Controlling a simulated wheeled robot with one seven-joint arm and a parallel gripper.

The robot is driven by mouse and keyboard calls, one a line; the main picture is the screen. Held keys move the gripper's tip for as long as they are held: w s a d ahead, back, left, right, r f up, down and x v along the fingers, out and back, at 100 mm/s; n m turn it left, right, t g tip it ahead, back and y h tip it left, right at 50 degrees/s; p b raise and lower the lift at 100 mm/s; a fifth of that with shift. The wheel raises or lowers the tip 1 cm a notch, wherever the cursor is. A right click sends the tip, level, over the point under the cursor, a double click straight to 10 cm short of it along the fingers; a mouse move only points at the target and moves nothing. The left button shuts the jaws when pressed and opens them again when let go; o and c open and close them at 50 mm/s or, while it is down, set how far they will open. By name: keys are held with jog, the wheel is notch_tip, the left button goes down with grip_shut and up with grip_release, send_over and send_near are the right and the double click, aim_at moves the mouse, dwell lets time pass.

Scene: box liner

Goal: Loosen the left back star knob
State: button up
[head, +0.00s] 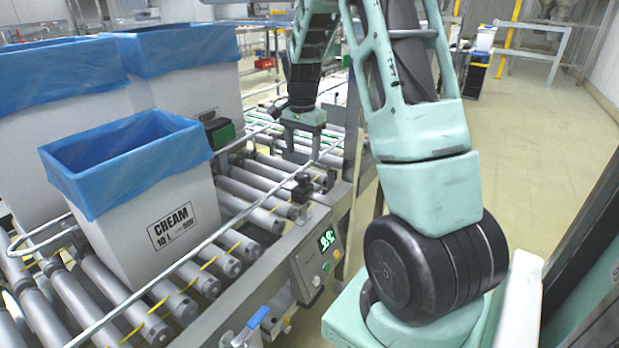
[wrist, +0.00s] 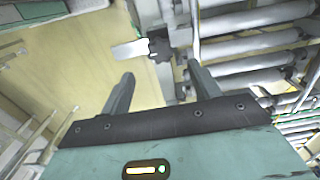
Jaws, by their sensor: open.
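A dark star knob (wrist: 160,49) shows in the wrist view, beside a pale metal plate (wrist: 130,49) at the edge of the rollers. My gripper (wrist: 160,72) is open and empty. Its two fingers point toward the knob, which appears just beyond the fingertips and between them, without visible contact. In the head view my gripper (head: 303,143) hangs over the conveyor's right side. A black knob (head: 301,183) stands on the near side rail, below and in front of the gripper. I cannot tell whether both views show the same knob.
White boxes with blue liners stand on the roller conveyor; the nearest is the CREAM box (head: 160,215). A metal guide rail (head: 215,236) runs beside it. A control panel (head: 318,262) and a blue-handled lever (head: 258,317) are on the conveyor's side.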

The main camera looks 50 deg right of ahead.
aim_at(303, 175)
notch_tip(303, 175, down, 7)
jog(key=shift+f, duration=0.1)
dwell(0.3)
jog(key=c, duration=1)
